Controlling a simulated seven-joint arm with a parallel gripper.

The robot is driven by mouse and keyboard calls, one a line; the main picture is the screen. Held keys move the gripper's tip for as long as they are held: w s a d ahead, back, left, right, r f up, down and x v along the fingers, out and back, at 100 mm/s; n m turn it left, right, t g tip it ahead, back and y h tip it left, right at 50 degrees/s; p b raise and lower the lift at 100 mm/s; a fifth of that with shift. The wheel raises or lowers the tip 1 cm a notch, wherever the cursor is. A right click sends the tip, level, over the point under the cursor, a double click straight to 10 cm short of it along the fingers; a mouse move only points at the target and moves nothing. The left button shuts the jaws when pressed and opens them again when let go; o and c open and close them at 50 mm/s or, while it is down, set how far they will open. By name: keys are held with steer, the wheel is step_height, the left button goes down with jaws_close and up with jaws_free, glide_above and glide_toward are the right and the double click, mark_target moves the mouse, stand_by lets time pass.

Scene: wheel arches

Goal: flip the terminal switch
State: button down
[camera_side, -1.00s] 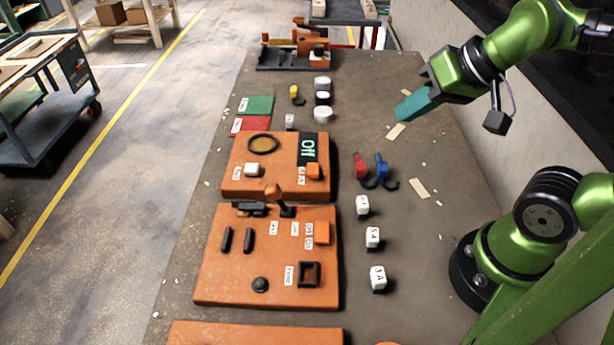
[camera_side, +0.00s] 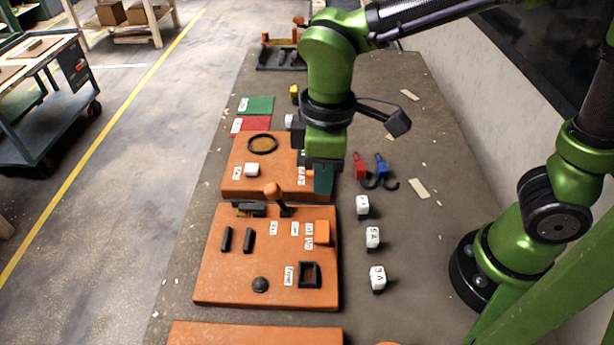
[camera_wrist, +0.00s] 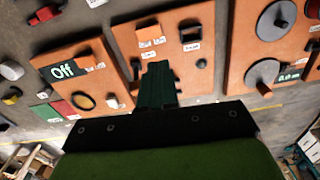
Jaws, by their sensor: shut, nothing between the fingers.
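My gripper (camera_side: 323,178) is shut and empty, with its teal fingers pointing down over the right side of the upper orange board (camera_side: 232,183). From the side it hides most of that board's right part. In the wrist view the shut fingers (camera_wrist: 157,75) overlap the near part of the middle orange board (camera_wrist: 175,60). The upper board's dark display (camera_wrist: 64,70) reads "Off". The middle board carries a black lever (camera_side: 285,209), an orange block (camera_side: 322,231) and a black square frame (camera_side: 308,274). The labels are too small to read, so I cannot tell which part is the terminal switch.
White lettered cubes (camera_side: 372,237) and red (camera_side: 360,166) and blue (camera_side: 381,166) hooked pieces lie right of the boards. Green (camera_side: 257,105) and red (camera_side: 250,125) mats lie at the back left. Another orange board with grey discs (camera_wrist: 262,72) shows in the wrist view.

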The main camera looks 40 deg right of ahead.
mark_target(322, 240)
steer(key=shift+d+r+n, duration=0.15)
steer(key=shift+r+n, duration=0.1)
steer(key=shift+n, duration=0.05)
steer(key=shift+f, duration=0.1)
step_height(322, 240, down, 14)
steer(key=shift+r, duration=0.1)
stand_by(0.5)
steer(key=shift+s+f, duration=0.1)
steer(key=shift+f, duration=0.15)
stand_by(0.3)
steer(key=shift+w+d+r, duration=0.35)
steer(key=shift+w+d, duration=0.15)
steer(key=shift+w, duration=0.05)
